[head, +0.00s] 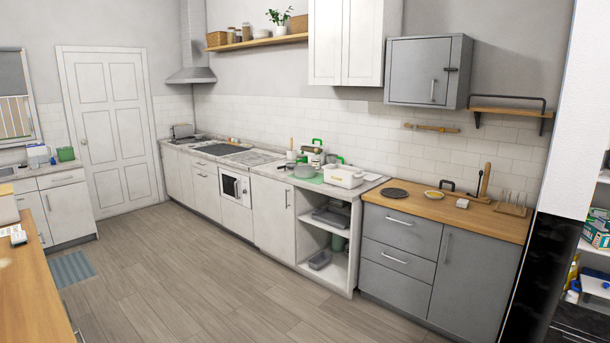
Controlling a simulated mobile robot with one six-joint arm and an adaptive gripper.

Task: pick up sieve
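I see no clearly recognisable sieve from this distance. A small grey round vessel (303,171) stands on the white counter, by a green mat (316,179); it could be the sieve, but its mesh or handle is too small to tell. A dark round disc (395,193) lies flat on the wooden worktop to the right. My gripper is not in view.
A white container (344,177) and a green-topped item (312,153) crowd the counter near the grey vessel. Open shelves (323,240) sit below. The wooden floor (200,270) is clear; a table edge (35,290) is at left.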

